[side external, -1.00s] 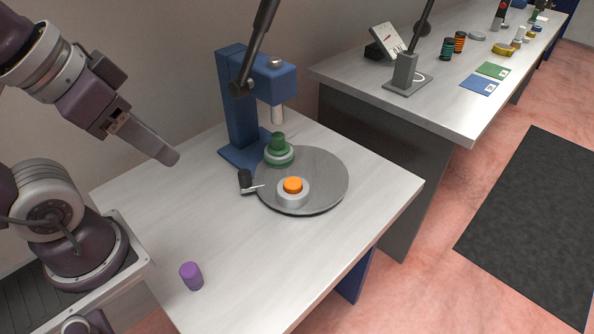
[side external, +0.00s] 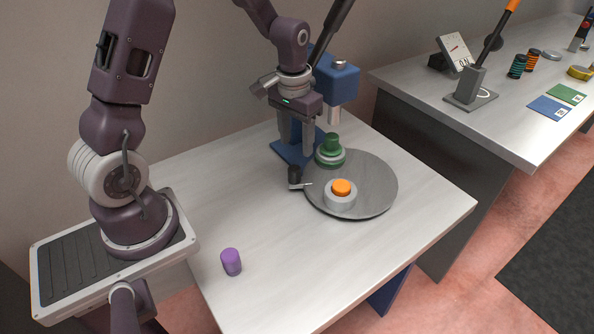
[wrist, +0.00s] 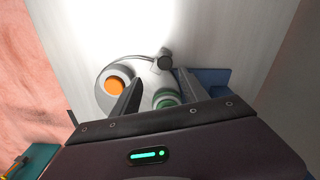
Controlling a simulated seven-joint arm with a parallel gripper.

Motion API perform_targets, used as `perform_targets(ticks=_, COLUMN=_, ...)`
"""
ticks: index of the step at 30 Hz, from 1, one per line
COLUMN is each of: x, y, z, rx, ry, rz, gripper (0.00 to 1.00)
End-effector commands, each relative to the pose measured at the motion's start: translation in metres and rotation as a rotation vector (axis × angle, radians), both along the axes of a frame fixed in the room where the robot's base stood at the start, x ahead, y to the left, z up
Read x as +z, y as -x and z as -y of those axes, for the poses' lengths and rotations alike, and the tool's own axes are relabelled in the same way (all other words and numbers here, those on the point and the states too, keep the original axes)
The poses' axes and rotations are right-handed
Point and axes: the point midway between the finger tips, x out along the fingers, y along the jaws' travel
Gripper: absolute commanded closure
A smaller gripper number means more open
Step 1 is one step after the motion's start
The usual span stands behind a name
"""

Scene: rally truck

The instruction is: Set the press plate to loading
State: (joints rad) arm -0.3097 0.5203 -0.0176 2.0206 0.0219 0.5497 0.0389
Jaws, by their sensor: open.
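The press plate (side external: 377,188) is a grey round disc on the table, with a small crank and dark upright knob (side external: 294,174) at its left edge. A grey seat with an orange piece (side external: 341,187) is on its near part. A green piece (side external: 331,147) on a pale ring is on its far part, near the blue press (side external: 341,84). My gripper (side external: 297,147) is open and empty, pointing down above and behind the knob. In the wrist view, the knob (wrist: 165,62) shows just beyond the gap between my fingertips (wrist: 159,75).
A purple cylinder (side external: 231,262) stands on the near left of the table. The press's long dark lever (side external: 331,41) rises close to my wrist. A second bench (side external: 500,122) with a lever stand (side external: 470,88) and cards is at the right.

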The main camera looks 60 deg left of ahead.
Motion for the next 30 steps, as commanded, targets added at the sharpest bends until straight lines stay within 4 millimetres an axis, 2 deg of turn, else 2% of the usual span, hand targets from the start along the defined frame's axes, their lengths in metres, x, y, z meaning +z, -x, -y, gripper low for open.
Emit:
perform_targets(ticks=1, x=-0.019, y=-0.002, z=-0.006, rx=0.012, ry=0.009, rz=-0.026, gripper=0.48)
perform_targets(ticks=3, x=-0.035, y=-0.005, z=-0.011, rx=0.021, ry=0.015, rz=-0.04, gripper=0.48)
perform_targets(ticks=8, x=-0.058, y=-0.005, z=-0.013, rx=0.025, ry=0.02, rz=-0.052, gripper=0.48)
perform_targets(ticks=15, x=-0.102, y=-0.004, z=-0.013, rx=0.025, ry=0.019, rz=-0.051, gripper=0.48)
perform_targets(ticks=19, x=-0.112, y=-0.005, z=-0.013, rx=0.025, ry=0.018, rz=-0.049, gripper=0.48)
perform_targets(ticks=26, x=-0.113, y=-0.005, z=-0.013, rx=0.025, ry=0.018, rz=-0.047, gripper=0.48)
perform_targets(ticks=30, x=-0.112, y=-0.005, z=-0.013, rx=0.025, ry=0.018, rz=-0.048, gripper=0.76)
